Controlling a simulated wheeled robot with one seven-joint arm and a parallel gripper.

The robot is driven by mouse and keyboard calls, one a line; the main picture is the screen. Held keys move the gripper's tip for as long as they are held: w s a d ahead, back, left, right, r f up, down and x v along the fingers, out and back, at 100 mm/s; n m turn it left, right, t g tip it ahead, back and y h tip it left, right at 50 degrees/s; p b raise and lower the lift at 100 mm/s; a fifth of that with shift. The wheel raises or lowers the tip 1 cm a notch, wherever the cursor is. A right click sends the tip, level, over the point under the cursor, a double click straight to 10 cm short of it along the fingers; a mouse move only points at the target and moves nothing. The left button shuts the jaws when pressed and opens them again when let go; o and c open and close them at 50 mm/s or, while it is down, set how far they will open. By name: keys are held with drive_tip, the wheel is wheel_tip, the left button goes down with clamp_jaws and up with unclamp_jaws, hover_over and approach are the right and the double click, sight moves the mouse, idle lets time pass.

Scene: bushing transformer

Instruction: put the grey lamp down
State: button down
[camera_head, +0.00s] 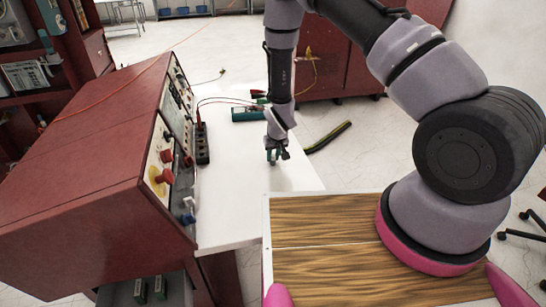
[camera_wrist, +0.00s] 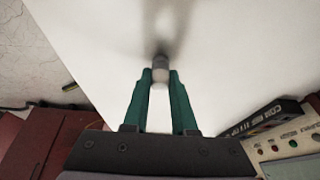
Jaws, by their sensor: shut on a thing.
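My gripper (camera_head: 272,157) points down over the white tabletop (camera_head: 235,195) of the bench. In the wrist view its two green fingers (camera_wrist: 160,80) are shut on the grey lamp (camera_wrist: 160,70), a small grey rounded piece between the fingertips. The white surface lies beneath it, with a soft shadow just beyond the lamp. I cannot tell whether the lamp touches the surface. In the head view the lamp is too small to make out.
A red control cabinet (camera_head: 100,135) with knobs and meters stands left of the gripper. A black strip (camera_head: 202,145) and a green device (camera_head: 248,114) with cables lie on the bench. The white top near the front is clear. A wood-grain panel (camera_head: 325,260) is nearest me.

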drive_tip(key=shift+f, duration=0.2)
drive_tip(key=c, duration=0.7)
unclamp_jaws()
drive_tip(key=s+d+r+m, duration=0.1)
drive_tip(key=s+d+r, duration=0.15)
drive_tip(key=r, duration=1.05)
drive_tip(key=s+d+r+m+y, duration=0.1)
drive_tip(key=d+r, duration=0.3)
drive_tip(key=r, duration=0.8)
drive_tip(key=s+d+r+m, duration=0.15)
drive_tip(key=d+r, duration=0.25)
drive_tip(key=r, duration=0.9)
drive_tip(key=s+d+r+m+t, duration=0.1)
drive_tip(key=s+d+r, duration=0.2)
drive_tip(key=s+r, duration=0.2)
drive_tip(key=s+d+r+m, duration=0.1)
drive_tip(key=s+d+r, duration=0.2)
drive_tip(key=s+r, duration=0.3)
drive_tip(key=s+d+r+m+t, duration=0.1)
drive_tip(key=s+d+r, duration=0.2)
drive_tip(key=s, duration=0.6)
drive_tip(key=shift+d+r+t, duration=0.15)
drive_tip(key=shift+d+r, duration=0.05)
drive_tip(key=shift+r, duration=0.5)
drive_tip(key=shift+d+r+t, duration=0.15)
drive_tip(key=shift+r, duration=0.55)
